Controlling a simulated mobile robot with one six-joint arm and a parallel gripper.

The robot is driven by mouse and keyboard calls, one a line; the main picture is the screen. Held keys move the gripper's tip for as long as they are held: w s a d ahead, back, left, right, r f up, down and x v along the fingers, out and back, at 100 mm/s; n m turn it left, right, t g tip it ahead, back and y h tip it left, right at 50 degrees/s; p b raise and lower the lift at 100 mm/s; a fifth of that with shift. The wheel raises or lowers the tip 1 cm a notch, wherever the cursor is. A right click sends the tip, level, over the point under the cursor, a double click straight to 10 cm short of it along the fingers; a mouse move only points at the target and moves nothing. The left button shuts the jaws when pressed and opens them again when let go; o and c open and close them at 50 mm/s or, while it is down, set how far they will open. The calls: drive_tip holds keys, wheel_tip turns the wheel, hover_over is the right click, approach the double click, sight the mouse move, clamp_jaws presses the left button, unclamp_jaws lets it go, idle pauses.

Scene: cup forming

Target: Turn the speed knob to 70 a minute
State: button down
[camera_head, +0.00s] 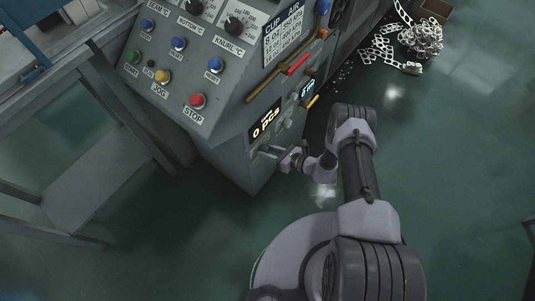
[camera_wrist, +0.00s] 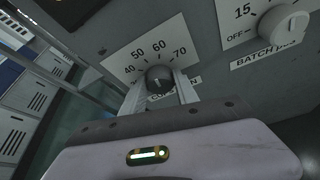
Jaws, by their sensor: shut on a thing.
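The speed knob (camera_wrist: 159,78) is a small dark knob on a white dial plate (camera_wrist: 120,62) marked 40, 50, 60 and 70. A label under it is partly hidden by my gripper and reads something like cups per minute. My gripper (camera_wrist: 159,88) is shut on the knob, with one finger on each side of it. The knob's pointer is too small to read with certainty. In the head view my gripper (camera_head: 276,153) is at the lower side panel of the grey machine (camera_head: 228,150); the knob itself is hidden there.
A white batch knob (camera_wrist: 284,27) is on the panel to the right, with OFF and 15 marks. A display (camera_head: 266,131) reads 0 pcs. Buttons, including a red STOP (camera_head: 197,100), sit on the sloped panel.

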drive_tip(key=shift+d+f+m+g+y+b, duration=0.1)
drive_tip(key=shift+f+m+g+y+b, duration=0.1)
drive_tip(key=shift+m+g+y+b, duration=0.6)
drive_tip(key=shift+m, duration=1.2)
drive_tip(key=m+y, duration=0.1)
drive_tip(key=m, duration=0.1)
drive_tip(key=m+g+y, duration=0.1)
drive_tip(key=m+y, duration=0.1)
drive_tip(key=m, duration=0.1)
drive_tip(key=shift+w+f, duration=0.1)
drive_tip(key=c, duration=0.9)
unclamp_jaws()
